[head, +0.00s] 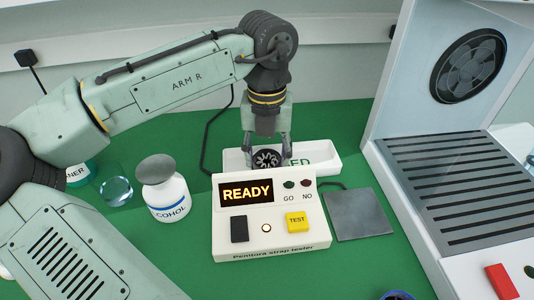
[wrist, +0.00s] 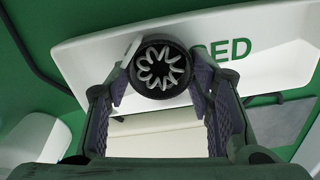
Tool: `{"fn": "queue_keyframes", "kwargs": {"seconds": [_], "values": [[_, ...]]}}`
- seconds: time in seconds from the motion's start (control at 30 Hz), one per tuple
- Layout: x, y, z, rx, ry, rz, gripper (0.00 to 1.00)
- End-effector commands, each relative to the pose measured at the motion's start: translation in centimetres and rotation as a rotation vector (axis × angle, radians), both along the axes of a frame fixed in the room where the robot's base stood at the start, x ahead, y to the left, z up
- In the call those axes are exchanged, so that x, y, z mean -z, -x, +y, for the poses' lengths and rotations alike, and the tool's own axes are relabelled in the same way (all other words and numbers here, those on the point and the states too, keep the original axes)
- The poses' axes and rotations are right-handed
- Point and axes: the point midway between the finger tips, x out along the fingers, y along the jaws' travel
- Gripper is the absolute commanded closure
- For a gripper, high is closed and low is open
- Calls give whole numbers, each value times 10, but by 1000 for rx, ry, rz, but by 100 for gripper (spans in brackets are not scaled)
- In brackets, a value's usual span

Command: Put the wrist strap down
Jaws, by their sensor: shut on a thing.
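The wrist strap (head: 265,159) shows as a round black piece with a pale, wavy loop pattern on its face. It sits between the fingertips of my gripper (head: 267,151), which is shut on it. In the wrist view the strap (wrist: 160,67) is between the two finger pads of my gripper (wrist: 160,82). I cannot tell whether the strap touches the tray. The strap tester partly hides the tray's front.
The strap tester (head: 270,243), lit "READY", stands in front of the tray. A grey plate (head: 357,213) lies at its right. A white alcohol bottle (head: 166,195) and a glass jar (head: 115,189) stand left. A vented white machine (head: 400,110) borders the right.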

Motion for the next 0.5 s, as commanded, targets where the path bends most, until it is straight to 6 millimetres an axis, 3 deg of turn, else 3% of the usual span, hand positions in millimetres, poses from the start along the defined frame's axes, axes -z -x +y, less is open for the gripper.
{"fn": "queue_keyframes", "kwargs": {"seconds": [0.33, 0.37, 0.5], "values": [[4, 0, 0, 0, 2, 1, 82], [3, 0, 0, 0, 1, 0, 51], [3, 0, 0, -1, 1, 0, 41]]}}
